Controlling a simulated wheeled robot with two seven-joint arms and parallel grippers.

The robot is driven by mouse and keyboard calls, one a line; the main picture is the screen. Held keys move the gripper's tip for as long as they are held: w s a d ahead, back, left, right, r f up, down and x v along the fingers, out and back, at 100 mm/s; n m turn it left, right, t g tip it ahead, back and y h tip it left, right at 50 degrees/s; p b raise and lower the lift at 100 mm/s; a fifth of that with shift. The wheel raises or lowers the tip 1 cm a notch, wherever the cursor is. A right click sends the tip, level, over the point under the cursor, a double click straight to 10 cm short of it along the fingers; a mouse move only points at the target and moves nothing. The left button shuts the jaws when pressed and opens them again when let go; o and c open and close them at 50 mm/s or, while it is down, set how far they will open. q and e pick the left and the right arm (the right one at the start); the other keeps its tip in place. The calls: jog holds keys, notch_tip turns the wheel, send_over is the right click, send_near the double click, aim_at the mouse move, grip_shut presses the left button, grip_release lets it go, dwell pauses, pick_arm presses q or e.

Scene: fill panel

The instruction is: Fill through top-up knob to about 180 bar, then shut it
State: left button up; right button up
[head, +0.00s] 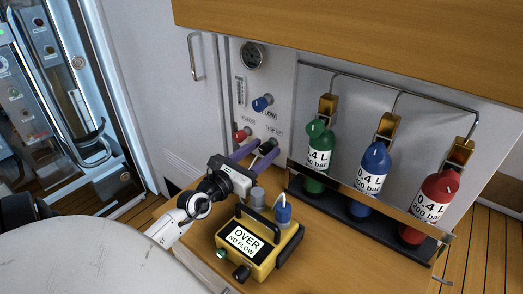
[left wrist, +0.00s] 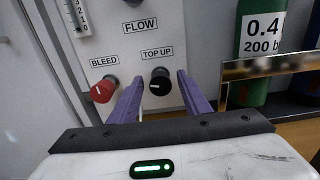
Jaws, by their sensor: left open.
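The black top-up knob (left wrist: 158,82) sits on the grey fill panel under its TOP UP label, with a white mark on its face; it also shows in the head view (head: 269,146). My left gripper (head: 254,148) has its purple fingers open, pointing at the panel. In the left wrist view its fingers (left wrist: 156,95) stand on either side of the knob's lower part; I cannot tell if they touch it. The red bleed knob (left wrist: 103,91) is to the left and the blue flow knob (head: 262,103) above. The round gauge (head: 252,56) is too small to read. My right gripper is not in view.
A yellow meter (head: 246,246) on the wooden bench reads "OVER NO FLOW". Green (head: 317,158), blue (head: 371,179) and red (head: 429,208) bottles stand in a rack to the right. A metal rail (left wrist: 271,66) runs close right of the fingers.

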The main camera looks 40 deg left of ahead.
pick_arm(q)
jog(key=c, duration=1)
jog(key=shift+n, duration=0.3)
